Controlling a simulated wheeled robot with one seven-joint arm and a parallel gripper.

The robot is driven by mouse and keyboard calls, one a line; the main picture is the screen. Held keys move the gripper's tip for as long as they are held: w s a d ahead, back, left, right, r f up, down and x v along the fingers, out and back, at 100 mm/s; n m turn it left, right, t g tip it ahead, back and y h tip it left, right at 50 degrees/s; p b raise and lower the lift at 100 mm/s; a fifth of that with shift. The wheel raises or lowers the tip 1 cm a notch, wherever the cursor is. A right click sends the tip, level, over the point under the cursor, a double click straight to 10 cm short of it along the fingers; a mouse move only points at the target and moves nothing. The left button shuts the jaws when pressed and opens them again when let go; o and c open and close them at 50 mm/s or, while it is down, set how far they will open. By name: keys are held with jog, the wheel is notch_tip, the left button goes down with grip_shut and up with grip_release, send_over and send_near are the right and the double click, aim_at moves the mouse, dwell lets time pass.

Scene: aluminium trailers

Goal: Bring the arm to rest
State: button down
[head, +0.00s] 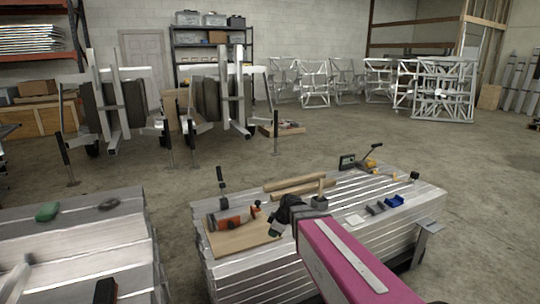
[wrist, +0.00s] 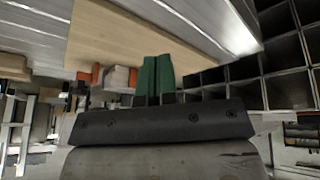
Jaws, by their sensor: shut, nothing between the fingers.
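My arm, with its pink link, reaches from the bottom right of the head view over the aluminium stack (head: 340,250). My gripper (head: 274,232) is at the stack's left part, by the right edge of a wooden board (head: 228,242). In the wrist view my gripper (wrist: 155,75) shows green fingertips pressed together, with nothing between them. The board also shows in the wrist view (wrist: 115,40). Whether the fingertips touch anything cannot be told.
An orange tool (head: 235,219) lies on the board. Wooden bars (head: 300,184), a blue bin (head: 394,201) and a clamp (head: 221,182) are on the stack. Another metal stack (head: 80,240) stands left.

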jog(key=s+d+f+m+g+h, duration=0.1)
jog(key=s+d+f+m+h, duration=0.1)
jog(key=s+d+m, duration=0.3)
jog(key=s+d+f+m+g+h, duration=0.1)
jog(key=s+d+f+m+h, duration=0.1)
jog(key=s+d+m, duration=0.4)
jog(key=d+m, duration=0.4)
jog(key=d, duration=0.3)
jog(key=shift+d, duration=0.25)
